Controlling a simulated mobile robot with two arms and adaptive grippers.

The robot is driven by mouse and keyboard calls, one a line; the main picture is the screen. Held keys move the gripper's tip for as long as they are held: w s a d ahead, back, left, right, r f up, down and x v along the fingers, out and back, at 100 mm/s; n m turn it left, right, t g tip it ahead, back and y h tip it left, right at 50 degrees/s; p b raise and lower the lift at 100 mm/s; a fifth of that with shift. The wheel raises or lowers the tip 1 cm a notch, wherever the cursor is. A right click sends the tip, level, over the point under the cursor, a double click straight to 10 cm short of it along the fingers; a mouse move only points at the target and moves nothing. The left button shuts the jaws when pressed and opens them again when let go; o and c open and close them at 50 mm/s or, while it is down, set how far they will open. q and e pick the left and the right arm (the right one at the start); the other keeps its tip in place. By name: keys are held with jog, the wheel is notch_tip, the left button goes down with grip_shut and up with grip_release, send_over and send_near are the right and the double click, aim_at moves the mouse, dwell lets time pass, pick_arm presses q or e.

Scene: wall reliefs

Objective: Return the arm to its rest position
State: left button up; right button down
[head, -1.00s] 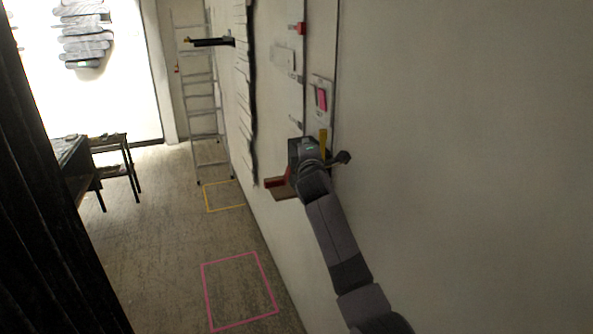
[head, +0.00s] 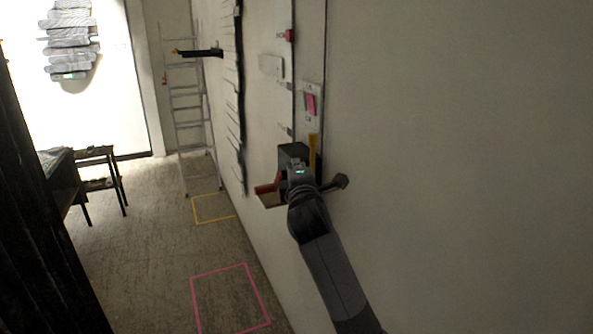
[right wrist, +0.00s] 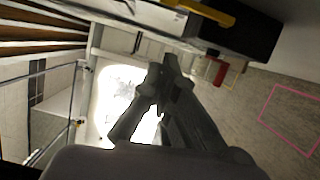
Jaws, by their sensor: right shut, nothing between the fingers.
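My right arm reaches up from the bottom of the head view along the wall. Its wrist end, with a small green light, lies in front of a black box (head: 293,151). My right gripper (right wrist: 160,92) shows in the right wrist view with its dark fingers shut and empty. The fingers point towards the bright far wall. In the head view the fingertips are hidden or too dark to make out. The black box with a yellow bar (right wrist: 212,10) fills the top right of the right wrist view, apart from the fingers. My left gripper is not in view.
The wall bears a yellow strip (head: 313,152), a red and brown ledge (head: 268,196), a pink patch (head: 310,104) and a black bar (head: 200,53). A ladder (head: 186,110) and a dark table (head: 95,155) stand farther back. Floor outlines are pink (head: 231,300) and yellow (head: 213,208).

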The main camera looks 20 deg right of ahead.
jog(key=shift+s+a, duration=0.1)
dwell(0.4)
jog(key=s+a+f+m+g+y, duration=0.1)
jog(key=s+f+m+g+y, duration=0.15)
jog(key=f, duration=1.75)
jog(key=s+a+f+m+g+y, duration=0.1)
jog(key=s+a+f+g, duration=0.15)
jog(key=f, duration=1.65)
jog(key=s+f+m+g, duration=0.1)
jog(key=s+f+g, duration=0.1)
jog(key=s+f, duration=0.45)
jog(key=s+f+m+g, duration=0.1)
jog(key=s+f, duration=0.3)
jog(key=f, duration=0.6)
jog(key=s+f+m+g+y+b, duration=0.1)
jog(key=s+f+m+g, duration=0.25)
jog(key=s+f, duration=1.45)
jog(key=s+f+m+g, duration=0.2)
jog(key=s+f, duration=0.1)
jog(key=s, duration=1.2)
jog(key=s+f+m+g, duration=0.2)
jog(key=s+f+g, duration=0.1)
jog(key=s, duration=1.2)
jog(key=shift+s+a+f+b, duration=0.15)
jog(key=shift+s+f+b, duration=0.2)
jog(key=shift+f, duration=0.3)
